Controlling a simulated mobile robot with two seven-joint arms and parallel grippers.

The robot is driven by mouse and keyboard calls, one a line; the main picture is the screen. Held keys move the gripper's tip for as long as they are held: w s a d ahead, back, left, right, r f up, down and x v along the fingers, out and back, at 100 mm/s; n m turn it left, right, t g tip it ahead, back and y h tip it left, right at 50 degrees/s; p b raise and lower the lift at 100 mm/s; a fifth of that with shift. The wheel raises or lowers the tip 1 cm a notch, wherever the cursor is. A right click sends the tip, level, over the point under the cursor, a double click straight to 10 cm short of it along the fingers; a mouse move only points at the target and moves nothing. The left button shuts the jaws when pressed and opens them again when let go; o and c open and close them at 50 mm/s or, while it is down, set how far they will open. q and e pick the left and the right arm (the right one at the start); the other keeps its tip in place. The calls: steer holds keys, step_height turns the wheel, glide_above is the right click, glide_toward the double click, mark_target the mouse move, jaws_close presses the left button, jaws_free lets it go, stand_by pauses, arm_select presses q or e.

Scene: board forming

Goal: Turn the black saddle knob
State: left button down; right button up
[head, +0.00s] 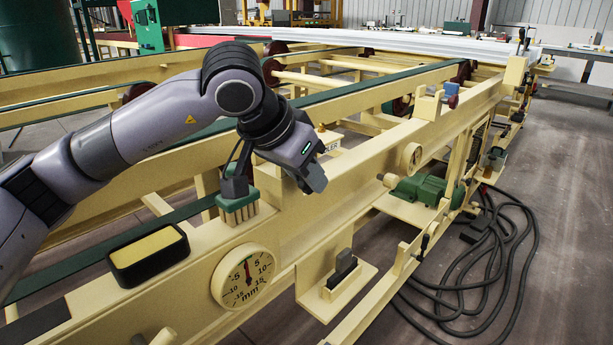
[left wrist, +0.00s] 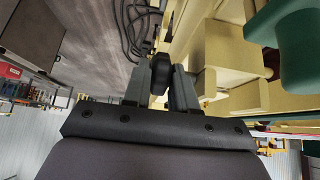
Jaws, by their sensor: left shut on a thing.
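My left gripper (head: 314,182) hangs over the near cream beam of the machine, pointing down and to the right. In the left wrist view its two grey fingers (left wrist: 172,85) are closed around a dark rounded piece, which looks like the black saddle knob (left wrist: 160,64). Only the knob's outer part shows there, beside the cream frame. In the head view the gripper hides the knob, so its turn angle cannot be told. My right gripper is in neither view.
On the near beam are a round mm dial (head: 245,277), a black tray with a yellow pad (head: 150,255) and a green-backed brush (head: 238,205). A black block (head: 343,268) sits on a lower bracket. A green motor (head: 422,191) and coiled black hose (head: 480,265) lie right.

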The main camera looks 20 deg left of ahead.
arm_select(q)
steer(key=shift+r, duration=0.1)
steer(key=c, duration=1)
jaws_free()
steer(key=v, duration=0.7)
steer(key=shift+p, duration=0.35)
